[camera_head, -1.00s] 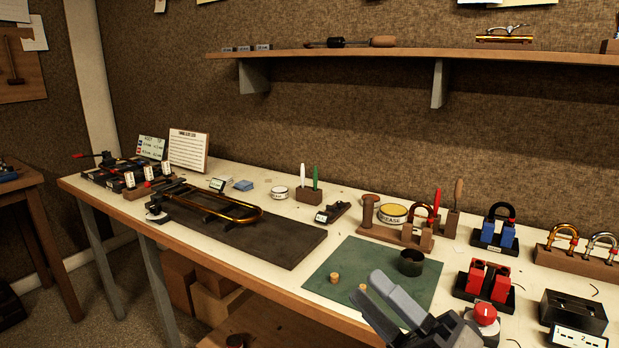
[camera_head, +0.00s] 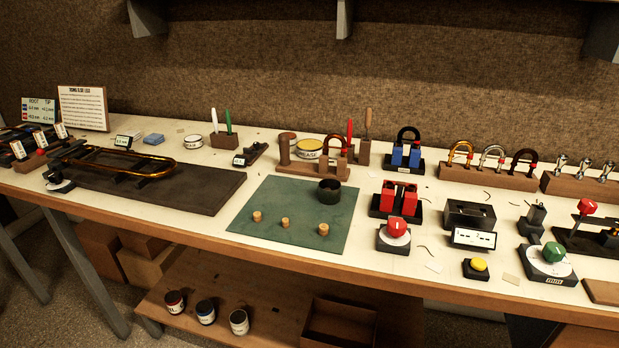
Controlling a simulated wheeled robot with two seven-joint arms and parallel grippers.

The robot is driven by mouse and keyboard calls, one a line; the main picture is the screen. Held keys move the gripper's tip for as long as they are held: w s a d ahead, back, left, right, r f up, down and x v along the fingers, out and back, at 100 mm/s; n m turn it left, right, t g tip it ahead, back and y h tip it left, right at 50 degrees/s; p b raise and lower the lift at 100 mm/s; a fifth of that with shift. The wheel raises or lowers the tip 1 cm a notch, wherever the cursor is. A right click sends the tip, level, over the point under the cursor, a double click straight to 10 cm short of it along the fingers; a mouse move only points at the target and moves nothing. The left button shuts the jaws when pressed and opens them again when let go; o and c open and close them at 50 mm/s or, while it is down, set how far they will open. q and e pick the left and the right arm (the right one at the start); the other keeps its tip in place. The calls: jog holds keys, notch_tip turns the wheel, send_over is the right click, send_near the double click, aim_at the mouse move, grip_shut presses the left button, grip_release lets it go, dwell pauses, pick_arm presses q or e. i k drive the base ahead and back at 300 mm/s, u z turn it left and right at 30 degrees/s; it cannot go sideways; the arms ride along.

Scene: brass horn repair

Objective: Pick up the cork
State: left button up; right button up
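Three small tan corks stand in a loose row on the green mat (camera_head: 300,196): a left cork (camera_head: 257,216), a middle cork (camera_head: 285,222) and a right cork (camera_head: 323,229). They are apart from one another, near the front half of the mat. A dark round cup (camera_head: 329,191) stands behind the right cork, at the back right of the mat. Neither of my grippers shows in this view.
A dark mat (camera_head: 205,193) with a brass slide lies left of the green mat. A grease tin (camera_head: 311,149) and wooden stand are behind. Red blocks (camera_head: 399,196) and a red-knobbed device (camera_head: 394,237) stand to the right. A lower shelf holds several jars.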

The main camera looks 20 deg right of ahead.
aim_at(257, 215)
jog(key=z, duration=0.05)
jog(key=k, duration=0.75)
jog(key=u, duration=1.05)
jog(key=i, duration=1.15)
jog(key=z, duration=1.45)
jog(key=i, duration=0.55)
jog(key=z, duration=0.6)
